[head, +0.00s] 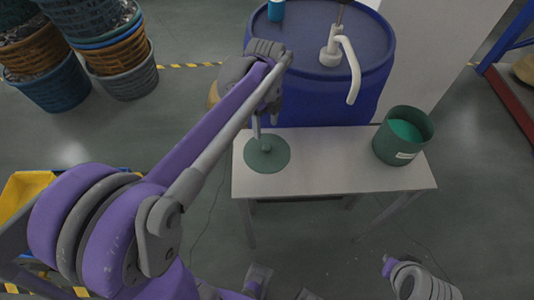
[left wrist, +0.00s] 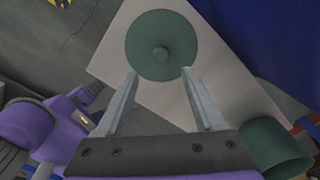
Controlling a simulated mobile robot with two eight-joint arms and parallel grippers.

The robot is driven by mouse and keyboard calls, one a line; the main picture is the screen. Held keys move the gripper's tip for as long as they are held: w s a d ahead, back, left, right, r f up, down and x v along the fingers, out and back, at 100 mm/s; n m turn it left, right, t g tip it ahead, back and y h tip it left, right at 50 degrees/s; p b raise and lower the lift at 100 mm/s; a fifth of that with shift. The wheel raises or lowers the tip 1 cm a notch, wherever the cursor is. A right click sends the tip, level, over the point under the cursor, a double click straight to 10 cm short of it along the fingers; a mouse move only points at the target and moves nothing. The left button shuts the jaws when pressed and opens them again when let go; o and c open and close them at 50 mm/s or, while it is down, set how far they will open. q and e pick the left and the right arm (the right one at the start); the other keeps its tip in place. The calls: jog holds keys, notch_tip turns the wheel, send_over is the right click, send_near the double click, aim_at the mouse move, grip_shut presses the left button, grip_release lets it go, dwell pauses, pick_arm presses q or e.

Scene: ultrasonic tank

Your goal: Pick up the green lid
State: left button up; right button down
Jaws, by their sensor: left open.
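The green lid (head: 267,154) is a flat round disc lying on the left part of the small white table. In the left wrist view the lid (left wrist: 160,28) shows a small round knob at its middle. My left gripper (head: 263,126) is above the lid, pointing down. In the left wrist view its two fingers (left wrist: 160,74) are apart with nothing between them, and their tips appear near the lid's lower edge. How far the tips are above the lid is hard to tell. My right gripper is not visible; only part of that arm shows at bottom right.
A green pot (head: 387,145) with lighter green contents stands on the right end of the white table (head: 335,170). A big blue drum (head: 330,85) with a white spout (head: 349,65) stands behind it. Stacked baskets (head: 120,72) are at upper left. The table's middle is clear.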

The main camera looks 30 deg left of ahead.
aim_at(267, 147)
pick_arm(q)
notch_tip(267, 147, down, 10)
jog(key=shift+w+d+r+b, duration=0.1)
jog(key=shift+b, duration=0.2)
grip_shut()
dwell(0.4)
